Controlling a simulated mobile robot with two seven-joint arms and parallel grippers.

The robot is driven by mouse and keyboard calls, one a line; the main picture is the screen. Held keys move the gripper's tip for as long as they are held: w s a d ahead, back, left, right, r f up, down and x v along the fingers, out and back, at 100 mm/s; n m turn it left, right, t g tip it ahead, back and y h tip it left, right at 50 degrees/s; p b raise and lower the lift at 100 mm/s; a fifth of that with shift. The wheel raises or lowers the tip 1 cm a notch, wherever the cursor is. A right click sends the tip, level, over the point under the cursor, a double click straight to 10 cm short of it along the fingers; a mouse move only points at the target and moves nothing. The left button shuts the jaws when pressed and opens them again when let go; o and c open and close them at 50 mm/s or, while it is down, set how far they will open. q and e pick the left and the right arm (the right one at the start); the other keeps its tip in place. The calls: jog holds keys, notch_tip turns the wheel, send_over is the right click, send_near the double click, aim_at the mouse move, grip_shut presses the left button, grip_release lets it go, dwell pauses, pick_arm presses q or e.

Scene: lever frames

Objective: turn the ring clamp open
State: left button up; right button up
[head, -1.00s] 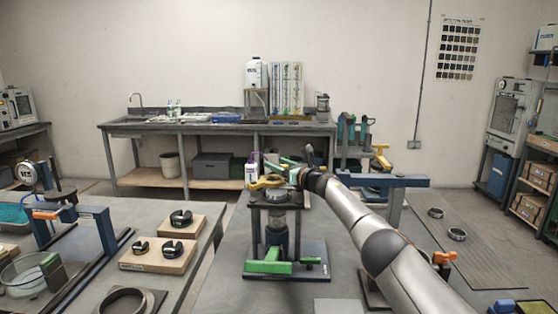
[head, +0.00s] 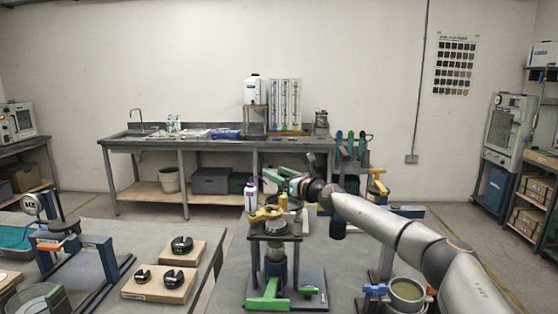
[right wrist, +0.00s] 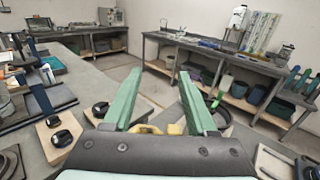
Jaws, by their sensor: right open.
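The yellow ring clamp (head: 264,214) sits on top of a dark stand (head: 274,236) with a green-footed base, on the bench in front of me. A yellow piece, likely part of the clamp, shows low between the finger bases in the right wrist view (right wrist: 173,129). My right gripper (head: 284,178) has green fingers and reaches in from the right, just above and behind the clamp in the head view. Its fingers are spread wide with nothing between their tips in the right wrist view (right wrist: 156,82). Whether it touches the clamp cannot be told. My left gripper is not in view.
A white bottle with a purple top (head: 251,197) stands behind the clamp. A blue-handled ring cup (head: 406,292) stands at the lower right. A long workbench (head: 215,143) runs along the back wall.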

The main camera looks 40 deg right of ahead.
jog(key=s+a+r+p, duration=0.1)
jog(key=s+a+r, duration=0.2)
jog(key=s+a, duration=0.2)
jog(key=shift+s+a+r, duration=0.2)
jog(key=shift+s+r, duration=0.2)
jog(key=shift+s, duration=0.55)
